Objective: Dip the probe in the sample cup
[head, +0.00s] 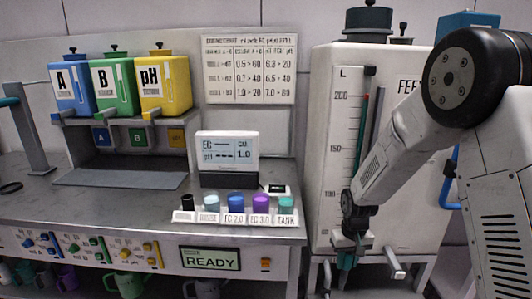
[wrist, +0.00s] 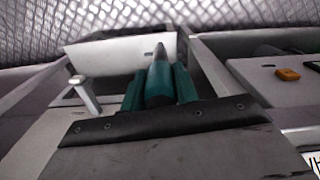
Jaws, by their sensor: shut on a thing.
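My gripper (head: 345,262) hangs in front of the large white tank, right of the bench. In the wrist view its green fingers (wrist: 158,88) are shut on a teal probe (wrist: 158,75) with a dark pointed tip. The held probe is hard to tell from the fingers in the head view. A row of small cups stands at the bench's front right: a teal cup labelled TANK (head: 286,203), purple EC 3.0 (head: 261,202), blue EC 2.0 (head: 236,202) and pale RINSE (head: 211,204). No cup is labelled sample. The gripper is apart from the cups, to their right and lower.
A meter (head: 228,155) stands behind the cups, with dashes beside EC and pH. A black-topped holder (head: 187,205) stands left of the cups. The white tank (head: 330,130) with a level scale is close behind my arm. Bench space (head: 110,205) left of the cups is clear.

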